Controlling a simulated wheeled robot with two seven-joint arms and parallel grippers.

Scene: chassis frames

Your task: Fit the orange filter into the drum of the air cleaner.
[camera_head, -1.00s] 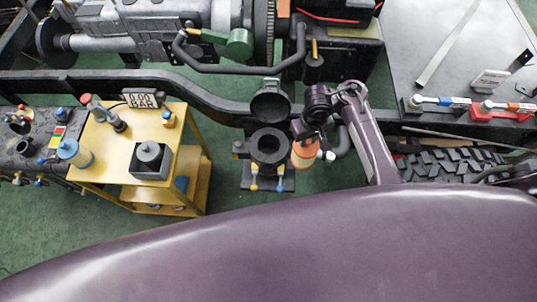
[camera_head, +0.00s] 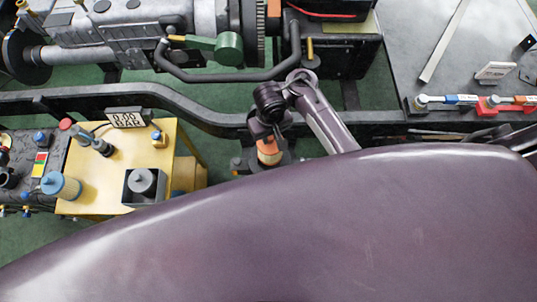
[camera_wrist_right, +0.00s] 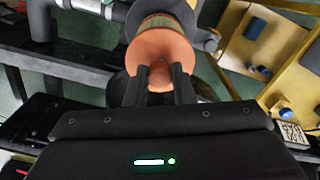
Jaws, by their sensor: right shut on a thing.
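The orange filter (camera_head: 269,157) hangs under my right gripper (camera_head: 268,138) in the head view. In the right wrist view, the two black fingers (camera_wrist_right: 161,75) are shut on the small knob of the filter's orange end cap (camera_wrist_right: 160,47); a pale pleated band shows beyond the cap. The black drum (camera_head: 285,157) of the air cleaner shows only in part behind the filter. Its mouth and lid are hidden by the filter and my right arm. I cannot tell whether the filter is above the drum or partly in it. My left gripper is not in view.
A dark frame rail (camera_head: 205,115) runs behind the drum. A yellow cart (camera_head: 100,205) with a gauge (camera_head: 127,118) and small parts stands left. A bent dark pipe (camera_head: 225,75) lies beyond the rail. A grey table (camera_head: 425,45) stands at the right back.

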